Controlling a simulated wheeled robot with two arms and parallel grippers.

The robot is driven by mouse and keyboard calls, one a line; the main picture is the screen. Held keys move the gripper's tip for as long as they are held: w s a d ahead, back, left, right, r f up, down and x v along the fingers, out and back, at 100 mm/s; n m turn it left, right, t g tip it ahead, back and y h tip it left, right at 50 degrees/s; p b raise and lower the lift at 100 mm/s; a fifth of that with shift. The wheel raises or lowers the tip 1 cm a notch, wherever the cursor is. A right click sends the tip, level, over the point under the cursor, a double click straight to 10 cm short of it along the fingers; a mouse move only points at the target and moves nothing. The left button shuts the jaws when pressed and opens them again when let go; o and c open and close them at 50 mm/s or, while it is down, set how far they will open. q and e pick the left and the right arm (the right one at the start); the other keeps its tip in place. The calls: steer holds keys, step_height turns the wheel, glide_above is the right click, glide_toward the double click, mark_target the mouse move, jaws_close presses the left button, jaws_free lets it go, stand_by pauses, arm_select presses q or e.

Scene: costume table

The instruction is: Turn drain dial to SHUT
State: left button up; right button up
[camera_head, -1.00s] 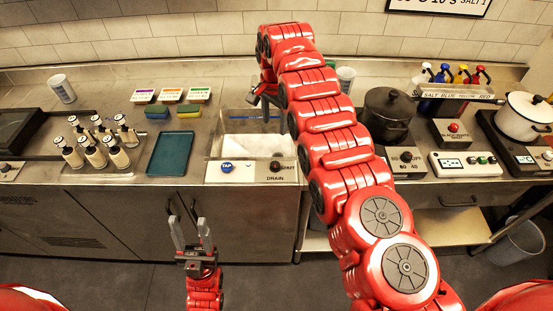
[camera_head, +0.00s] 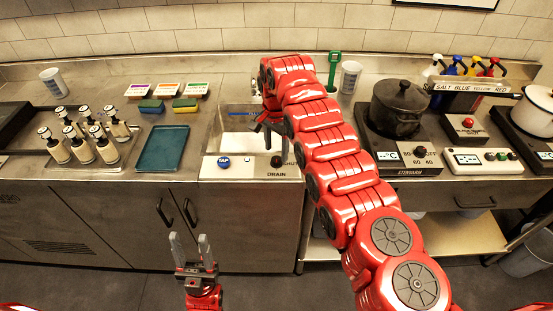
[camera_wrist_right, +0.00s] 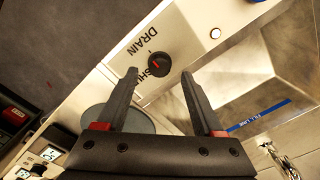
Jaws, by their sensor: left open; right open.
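The drain dial (camera_head: 276,161) is a small black knob on the pale panel at the sink's front, beside the word DRAIN. In the right wrist view the dial (camera_wrist_right: 156,62) shows a red mark, and the SHUT label beside it is partly hidden. My right gripper (camera_head: 268,127) is open and empty above the sink's front, close to the dial. In the right wrist view its fingertips (camera_wrist_right: 159,75) lie either side of the dial's near edge; contact is not visible. My left gripper (camera_head: 191,238) is open and empty, low in front of the cabinet.
A blue TAP button (camera_head: 223,161) sits left of the dial on the same panel. The sink basin (camera_head: 238,113) lies behind it. A teal tray (camera_head: 163,149) and several bottles stand left. A black pot (camera_head: 399,105) stands on a hob at right.

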mark_target(277, 159)
steer(key=shift+f, duration=1.65)
jaws_close()
